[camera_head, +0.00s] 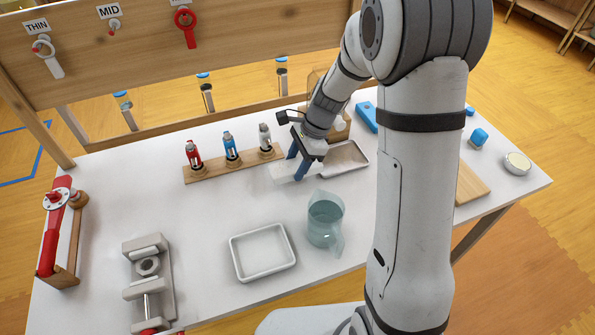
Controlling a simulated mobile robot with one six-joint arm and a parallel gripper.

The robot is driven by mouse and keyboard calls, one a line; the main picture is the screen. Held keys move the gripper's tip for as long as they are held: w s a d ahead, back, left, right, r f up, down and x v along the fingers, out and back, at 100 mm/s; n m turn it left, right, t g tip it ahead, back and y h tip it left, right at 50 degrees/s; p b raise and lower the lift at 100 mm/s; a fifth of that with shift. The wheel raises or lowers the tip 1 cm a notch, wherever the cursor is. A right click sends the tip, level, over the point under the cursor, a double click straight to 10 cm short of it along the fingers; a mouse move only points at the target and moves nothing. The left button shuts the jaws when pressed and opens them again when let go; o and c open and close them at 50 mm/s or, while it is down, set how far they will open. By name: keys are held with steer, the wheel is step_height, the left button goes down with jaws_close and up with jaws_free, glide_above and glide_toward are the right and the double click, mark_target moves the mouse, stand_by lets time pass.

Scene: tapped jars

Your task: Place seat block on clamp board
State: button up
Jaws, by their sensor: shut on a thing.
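My gripper (297,167) has blue fingers and is shut on a pale block (281,173), which looks like the seat block. The block is over the middle of the white table, just right of the wooden strip with the small valves. I cannot tell whether it touches the table. The fingers hide part of it. A grey clamp fixture (148,270) with a screw and a red knob stands at the table's front left, well away from my gripper. It looks like the clamp board.
A white tray (262,251) and a clear jug of bluish liquid (324,223) stand in front of my gripper. A valve rack (232,164) and another tray (361,158) are close by. A red-handled tool (55,235) stands far left. The table's left middle is clear.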

steer(key=shift+f, duration=1.85)
steer(key=shift+f, duration=0.2)
steer(key=o, duration=1.1)
steer(key=shift+r, duration=0.1)
steer(key=shift+c, duration=0.2)
